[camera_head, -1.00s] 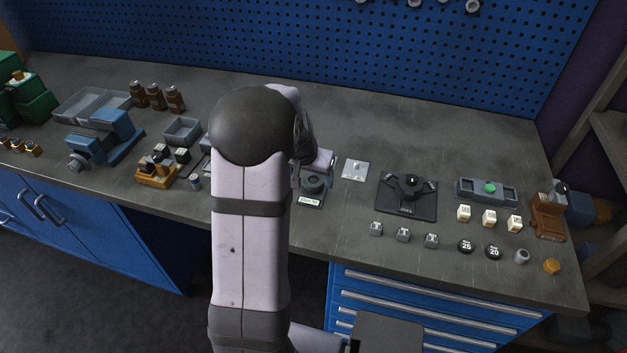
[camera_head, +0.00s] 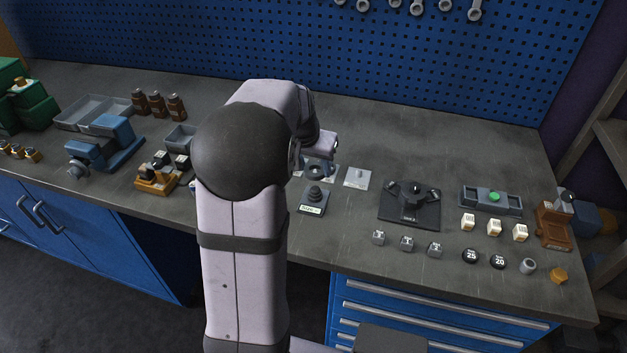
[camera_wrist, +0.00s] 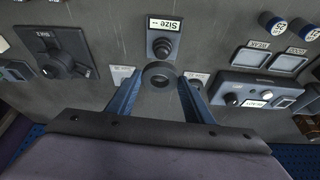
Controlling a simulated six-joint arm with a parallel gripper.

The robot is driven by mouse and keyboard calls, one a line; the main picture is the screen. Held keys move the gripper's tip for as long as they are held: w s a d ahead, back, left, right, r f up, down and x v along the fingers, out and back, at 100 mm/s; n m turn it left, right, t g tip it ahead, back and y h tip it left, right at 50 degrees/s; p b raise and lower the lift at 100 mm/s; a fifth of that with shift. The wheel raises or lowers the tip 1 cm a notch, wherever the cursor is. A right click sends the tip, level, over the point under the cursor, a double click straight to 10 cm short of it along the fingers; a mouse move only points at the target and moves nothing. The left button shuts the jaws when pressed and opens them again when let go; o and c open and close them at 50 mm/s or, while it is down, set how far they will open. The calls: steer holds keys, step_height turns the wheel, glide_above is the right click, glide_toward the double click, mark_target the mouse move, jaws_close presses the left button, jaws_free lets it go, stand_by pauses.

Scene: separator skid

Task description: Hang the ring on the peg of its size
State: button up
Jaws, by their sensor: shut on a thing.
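My gripper (camera_wrist: 159,82) is shut on a dark grey ring (camera_wrist: 158,68), held flat between its two blue fingers in the wrist view. In the head view the ring (camera_head: 318,167) shows just behind a stepped sizing cone (camera_head: 315,192) on a plate labelled "Size"; this cone (camera_wrist: 161,46) is also in the wrist view, apart from the ring. A pale plate with a small peg (camera_head: 358,178) stands right of the ring. In the wrist view, pale peg plates (camera_wrist: 121,75) (camera_wrist: 197,78) show partly behind the fingers. My arm hides places farther left in the head view.
A black rotary switch base (camera_head: 410,212) stands to the right, with small blocks and round caps in front. A grey-blue box with a green button (camera_head: 491,200) is farther right. Trays (camera_head: 88,108) and brown bottles (camera_head: 157,105) stand left. Bench behind the peg plate is clear.

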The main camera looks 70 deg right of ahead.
steer(key=s+m+p, duration=0.1)
steer(key=s+p, duration=0.4)
steer(key=s, duration=0.2)
steer(key=shift+m+g, duration=0.4)
steer(key=shift+m, duration=0.2)
steer(key=s+d+f, duration=0.1)
steer(key=d, duration=0.1)
steer(key=s+d+f+p, duration=0.1)
steer(key=d+f, duration=0.1)
steer(key=s+d+f+p, duration=0.1)
steer(key=d, duration=0.1)
steer(key=shift+s+d+f, duration=0.15)
steer(key=shift+s+f, duration=0.25)
step_height(320, 180, up, 4)
steer(key=f+n, duration=0.1)
glide_above(358, 172)
steer(key=shift+a+r+n+t, duration=0.25)
steer(key=shift+r+n+t, duration=0.15)
steer(key=shift+n, duration=0.2)
steer(key=shift+f, duration=0.15)
steer(key=shift+f+b, duration=1.7)
steer(key=shift+f, duration=0.95)
steer(key=shift+f+b, duration=0.95)
steer(key=shift+f, duration=0.55)
